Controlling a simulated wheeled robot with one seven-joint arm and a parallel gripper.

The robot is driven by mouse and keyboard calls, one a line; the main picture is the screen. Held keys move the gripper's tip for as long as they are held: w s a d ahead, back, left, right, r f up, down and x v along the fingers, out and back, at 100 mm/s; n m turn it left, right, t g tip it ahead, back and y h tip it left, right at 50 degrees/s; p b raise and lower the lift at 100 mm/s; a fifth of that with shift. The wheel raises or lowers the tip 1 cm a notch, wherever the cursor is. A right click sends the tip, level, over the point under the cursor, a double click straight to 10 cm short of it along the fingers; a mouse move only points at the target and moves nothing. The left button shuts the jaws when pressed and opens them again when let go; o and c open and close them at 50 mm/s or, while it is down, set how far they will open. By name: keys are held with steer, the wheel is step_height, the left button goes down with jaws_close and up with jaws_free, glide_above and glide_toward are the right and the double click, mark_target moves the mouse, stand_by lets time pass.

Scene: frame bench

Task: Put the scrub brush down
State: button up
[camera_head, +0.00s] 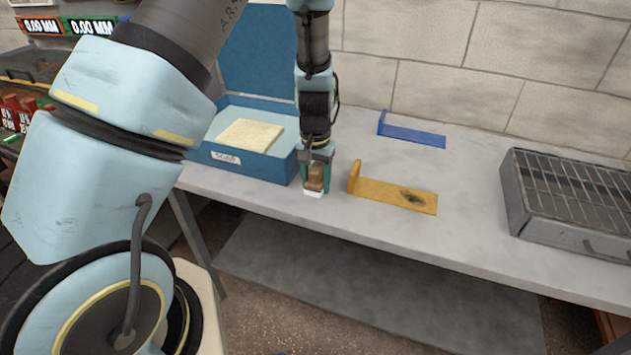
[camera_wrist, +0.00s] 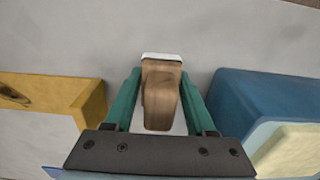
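The scrub brush (camera_head: 315,178) has a brown wooden body and a white bristle end. It is upright, bristles down, at the front edge of the grey bench (camera_head: 470,240). My gripper (camera_head: 316,172) points down with its green fingers on both sides of the brush. In the wrist view the brush (camera_wrist: 161,95) sits between the fingers of my gripper (camera_wrist: 160,80), which appear shut on its wooden body. The bristles are at or just above the bench top; I cannot tell if they touch.
A blue open-lidded box (camera_head: 240,168) with a yellow pad (camera_head: 250,136) stands close on the left. A yellow bracket (camera_head: 385,192) lies close on the right, a blue bracket (camera_head: 412,135) behind it. A metal grill box (camera_head: 570,240) stands far right.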

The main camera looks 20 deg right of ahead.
mark_target(316, 167)
steer(key=shift+o, duration=1.4)
steer(key=shift+s+a+f, duration=0.15)
steer(key=shift+s+f, duration=0.05)
steer(key=shift+f, duration=0.4)
steer(key=shift+o, duration=0.5)
steer(key=shift+r, duration=0.25)
steer(key=r, duration=0.6)
steer(key=r+b, duration=0.1)
steer(key=r, duration=0.6)
steer(key=shift+w, duration=0.2)
steer(key=s+a+r+n, duration=0.1)
steer(key=a+n, duration=0.1)
steer(key=a, duration=0.8)
steer(key=s+a+r+n+t, duration=0.1)
steer(key=a+n, duration=0.2)
steer(key=a, duration=0.7)
steer(key=s+a+r+n, duration=0.1)
steer(key=a+r+n, duration=0.1)
steer(key=a, duration=0.7)
steer(key=shift+s+a, duration=0.4)
